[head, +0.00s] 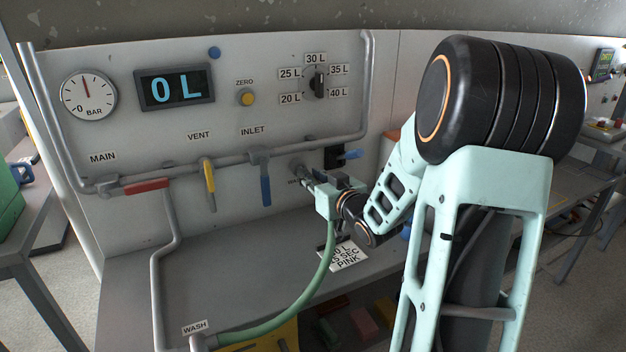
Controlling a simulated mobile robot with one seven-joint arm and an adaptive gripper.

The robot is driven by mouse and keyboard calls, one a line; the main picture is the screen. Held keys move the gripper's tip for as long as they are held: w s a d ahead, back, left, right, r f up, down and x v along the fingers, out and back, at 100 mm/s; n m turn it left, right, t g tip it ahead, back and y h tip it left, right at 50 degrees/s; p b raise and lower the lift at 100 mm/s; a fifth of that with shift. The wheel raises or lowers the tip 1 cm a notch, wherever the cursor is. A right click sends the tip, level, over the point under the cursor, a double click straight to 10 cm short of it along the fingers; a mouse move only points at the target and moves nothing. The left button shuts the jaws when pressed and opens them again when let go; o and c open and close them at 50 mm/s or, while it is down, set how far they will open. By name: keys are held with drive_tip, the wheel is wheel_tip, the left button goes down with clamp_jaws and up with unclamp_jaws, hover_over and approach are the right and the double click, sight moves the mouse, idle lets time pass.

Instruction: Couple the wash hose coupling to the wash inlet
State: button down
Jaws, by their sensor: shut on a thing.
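The green wash hose (318,285) rises in a curve from a grey pipe end beside the WASH label at the bottom to my gripper (322,184). My gripper is shut on the wash hose coupling (308,178), a small grey piece mostly hidden by the jaws. The coupling points left, toward the panel. The wash inlet (296,168) is a grey stub on the panel, just beyond the coupling. Its label is partly hidden. The coupling's end and the inlet overlap in the head view; I cannot tell whether they touch.
The panel (222,100) carries a gauge, a display reading 0 L and a dial. Red (145,186), yellow (209,185) and blue (265,178) valve handles sit left of the inlet. A card (343,257) lies below my gripper. The grey bench left of the hose is clear.

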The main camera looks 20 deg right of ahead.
drive_tip(key=shift+w, duration=0.85)
drive_tip(key=c, duration=1.6)
unclamp_jaws()
drive_tip(key=shift+s, duration=0.1)
drive_tip(key=s+r, duration=0.1)
drive_tip(key=s, duration=1)
drive_tip(key=shift+s+d+r, duration=0.2)
drive_tip(key=shift+s+r, duration=0.2)
drive_tip(key=shift+w+r, duration=0.1)
